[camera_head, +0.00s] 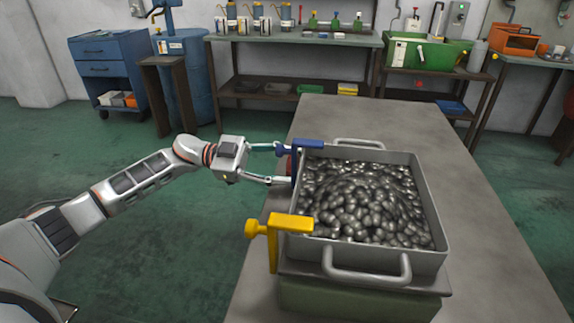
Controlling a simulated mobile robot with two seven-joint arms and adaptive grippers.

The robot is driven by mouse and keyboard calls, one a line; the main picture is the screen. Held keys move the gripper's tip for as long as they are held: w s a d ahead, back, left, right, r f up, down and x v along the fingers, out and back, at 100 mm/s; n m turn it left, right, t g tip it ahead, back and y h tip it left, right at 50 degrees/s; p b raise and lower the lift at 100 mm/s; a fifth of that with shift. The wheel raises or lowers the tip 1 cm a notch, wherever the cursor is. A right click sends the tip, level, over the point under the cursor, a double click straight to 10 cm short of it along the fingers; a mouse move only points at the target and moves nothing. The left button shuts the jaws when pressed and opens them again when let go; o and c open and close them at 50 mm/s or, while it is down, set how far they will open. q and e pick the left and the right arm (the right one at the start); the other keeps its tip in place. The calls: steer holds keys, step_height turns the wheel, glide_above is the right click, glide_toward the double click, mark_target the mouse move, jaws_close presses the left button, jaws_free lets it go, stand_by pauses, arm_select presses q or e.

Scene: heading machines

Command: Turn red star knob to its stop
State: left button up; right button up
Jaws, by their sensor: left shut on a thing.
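A yellow clamp (280,222) with a yellow knob grips the tray's near left corner. My right gripper is not in view.
The tray is full of dark, shiny rounded pieces (365,205) and has a handle at its near and far ends. It sits on a green base (350,303) on a grey table (490,245). Bare table lies right of the tray. Shelves (290,38) stand behind.

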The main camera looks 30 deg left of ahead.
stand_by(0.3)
arm_select(q)
steer(key=o, duration=1.1)
steer(key=v, duration=1.2)
